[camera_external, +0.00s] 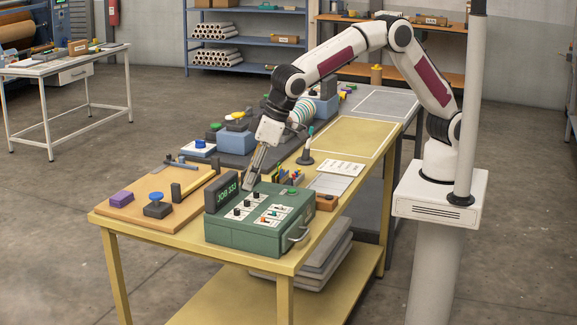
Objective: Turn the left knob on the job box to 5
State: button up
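The green job box (255,238) stands at the near end of the yellow table. Its upright display (226,193) reads about "JOB 333". A row of small black knobs runs along the white panel in front of the display. The knob furthest left in the picture (236,212) is free of the gripper; its pointer and scale numbers are too small to read. My gripper (249,186) points down, with its fingertips over or just behind the far end of the box, near the far knob (256,197). I cannot tell whether it touches anything or how wide the fingers are.
A wooden board (140,205) with a purple block (121,199) and a blue-topped button (157,206) lies left of the box. A handle (299,234) sticks out of the box.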

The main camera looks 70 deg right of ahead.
aim_at(237, 209)
jog(key=n, duration=0.1)
jog(key=a+n, duration=0.1)
jog(key=shift+s+r+n+y, duration=0.15)
jog(key=shift+r+n+y, duration=0.05)
jog(key=shift+n+y, duration=0.1)
jog(key=shift+f, duration=0.1)
jog(key=shift+x, duration=3.8)
jog(key=shift+c, duration=0.4)
grip_shut()
